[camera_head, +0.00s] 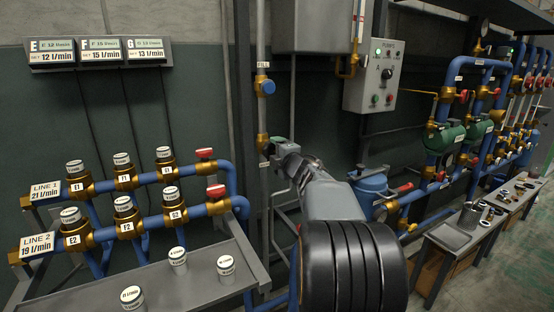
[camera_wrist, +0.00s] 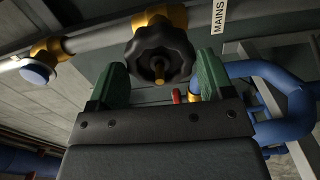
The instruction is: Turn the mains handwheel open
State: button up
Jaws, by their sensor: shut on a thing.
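The mains handwheel (camera_wrist: 150,42) is a black lobed knob with a brass stem end, on a brass valve body (camera_wrist: 160,15) in the wrist view. A white MAINS label (camera_wrist: 219,15) is beside it on the right. My gripper (camera_wrist: 162,70) has its two green fingers on either side of the handwheel and is shut on it. In the head view my gripper (camera_head: 277,150) reaches the vertical pipe at a brass fitting (camera_head: 262,142). The handwheel itself cannot be made out there behind my gripper.
A blue knob (camera_head: 268,87) is on the same pipe above, at the FILL label. A grey control box (camera_head: 372,77) hangs to the right. Blue pipes with red-handled valves (camera_head: 215,191) run at left. A narrow bench (camera_head: 463,265) with small parts stands at right.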

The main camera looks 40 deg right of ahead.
jog(key=shift+f+n+b, duration=0.2)
jog(key=shift+n+b, duration=0.1)
jog(key=shift+n, duration=0.3)
jog(key=o, duration=0.9)
jog(key=shift+r, duration=0.15)
jog(key=s, duration=0.7)
jog(key=shift+a, duration=0.45)
